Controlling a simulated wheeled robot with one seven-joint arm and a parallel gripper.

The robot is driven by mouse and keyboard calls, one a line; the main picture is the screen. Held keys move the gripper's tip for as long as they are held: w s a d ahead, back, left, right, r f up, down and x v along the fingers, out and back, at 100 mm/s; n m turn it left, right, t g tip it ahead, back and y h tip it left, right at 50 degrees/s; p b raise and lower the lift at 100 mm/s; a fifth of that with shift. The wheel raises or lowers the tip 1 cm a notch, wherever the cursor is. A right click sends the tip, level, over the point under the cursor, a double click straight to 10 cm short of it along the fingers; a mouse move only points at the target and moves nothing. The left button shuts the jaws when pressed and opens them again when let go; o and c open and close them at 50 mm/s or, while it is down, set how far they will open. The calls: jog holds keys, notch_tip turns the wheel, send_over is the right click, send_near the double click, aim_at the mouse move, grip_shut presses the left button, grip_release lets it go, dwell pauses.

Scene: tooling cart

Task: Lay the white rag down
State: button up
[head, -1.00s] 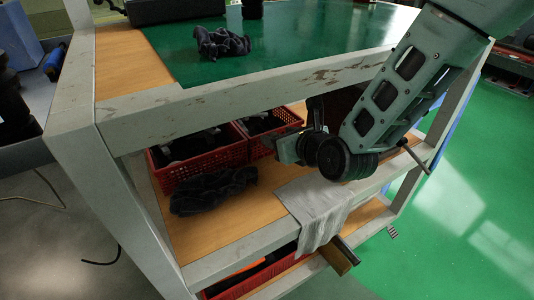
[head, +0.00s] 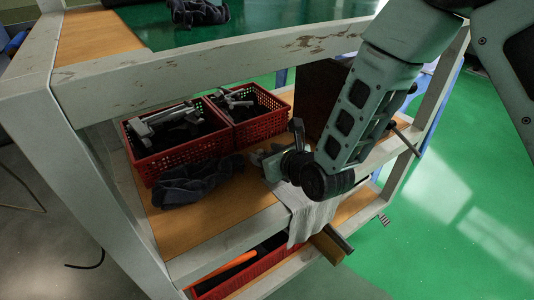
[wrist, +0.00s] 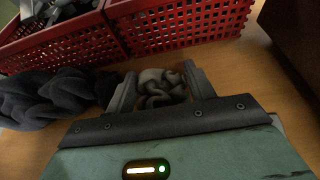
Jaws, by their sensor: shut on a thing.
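My gripper (wrist: 161,88) is shut on a crumpled, knotted pale rag (wrist: 160,92), the white rag, which looks grey in the shade. In the head view my gripper (head: 268,160) is over the middle wooden shelf, right of the dark rag and in front of the right red crate. The held rag is close to the wood; I cannot tell whether it touches. Below the gripper, a pale cloth (head: 305,216) hangs over the shelf's front edge.
Two red crates (head: 174,150) (head: 262,126) with metal parts stand behind on the shelf (head: 215,222). A dark crumpled rag (head: 195,181) lies to the left. A brown box (head: 322,92) stands at the back right. The cart's upper frame (head: 220,65) passes above. Bare wood shows at front left.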

jog(key=shift+f, duration=0.2)
jog(key=o, duration=1)
jog(key=shift+r, duration=0.2)
jog(key=shift+s+d+r, duration=0.1)
jog(key=shift+s+r, duration=0.05)
jog(key=shift+r, duration=0.05)
jog(key=p+v, duration=0.3)
jog(key=v, duration=0.6)
jog(key=shift+r, duration=0.15)
jog(key=shift+s+d+r+p, duration=0.1)
jog(key=shift+s+r+p, duration=0.1)
jog(key=shift+p, duration=0.6)
jog(key=shift+s+d+r+p, duration=0.1)
jog(key=shift+s+d+p, duration=0.6)
jog(key=shift+p, duration=0.7)
